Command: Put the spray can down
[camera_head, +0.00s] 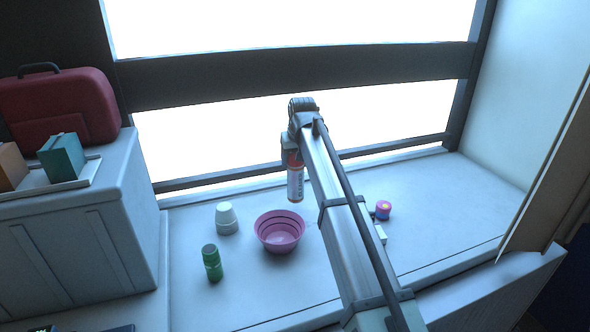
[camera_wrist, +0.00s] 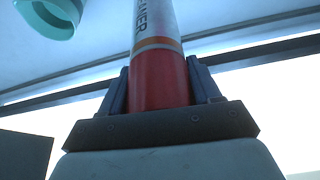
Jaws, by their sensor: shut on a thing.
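The spray can (camera_head: 295,183) is white and red, and it hangs upright below my gripper (camera_head: 291,150) in the head view. It looks held above the bench, behind the pink bowl. In the wrist view the can (camera_wrist: 159,75) shows its red end between the two dark fingers of my gripper (camera_wrist: 160,85), which are shut on it. Its white part with lettering runs out of the top of the picture. The can's far end is out of the wrist view.
A small pink-and-purple item (camera_head: 383,210) is right of my arm. A grey chest (camera_head: 75,235) with a red case (camera_head: 62,108) bounds the left.

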